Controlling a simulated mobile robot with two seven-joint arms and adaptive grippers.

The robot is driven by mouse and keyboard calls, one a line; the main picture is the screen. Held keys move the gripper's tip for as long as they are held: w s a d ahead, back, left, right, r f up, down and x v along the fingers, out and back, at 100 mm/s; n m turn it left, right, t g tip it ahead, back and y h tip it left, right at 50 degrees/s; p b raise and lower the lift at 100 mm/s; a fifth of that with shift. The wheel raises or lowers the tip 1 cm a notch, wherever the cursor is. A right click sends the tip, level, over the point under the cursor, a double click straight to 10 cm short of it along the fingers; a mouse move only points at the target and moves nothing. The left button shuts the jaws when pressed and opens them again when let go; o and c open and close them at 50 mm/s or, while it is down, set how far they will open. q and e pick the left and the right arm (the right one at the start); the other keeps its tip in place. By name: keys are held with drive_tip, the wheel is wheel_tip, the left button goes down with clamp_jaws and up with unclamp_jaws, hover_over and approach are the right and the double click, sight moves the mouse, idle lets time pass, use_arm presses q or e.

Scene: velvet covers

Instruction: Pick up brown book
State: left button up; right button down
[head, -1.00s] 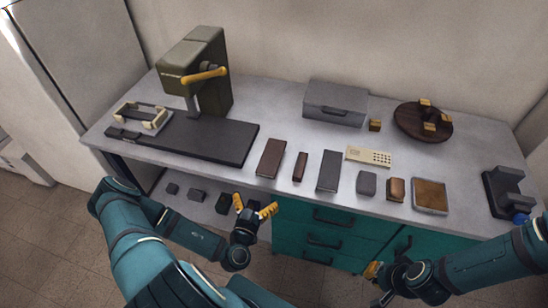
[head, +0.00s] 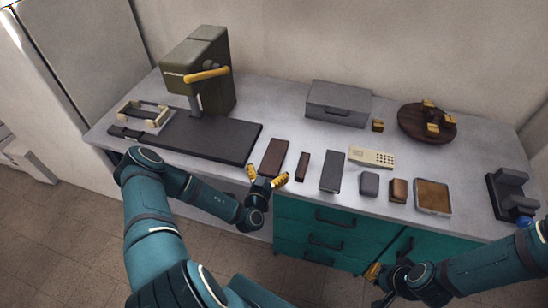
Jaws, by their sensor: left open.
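A brown book (head: 273,158) lies flat near the front edge of the counter (head: 212,102), left of a smaller, narrow dark-brown item (head: 302,166).
To the right of the book are a dark grey block (head: 331,171), a cream keypad device (head: 371,158), a grey block (head: 369,184), a small brown block (head: 398,190) and a brown-topped tray (head: 432,196). A press with a dark base (head: 205,136) stands left.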

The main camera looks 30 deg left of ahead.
use_arm(q)
drive_tip(key=c, duration=1.2)
drive_tip(key=shift+o, duration=0.2)
drive_tip(key=shift+r, duration=0.15)
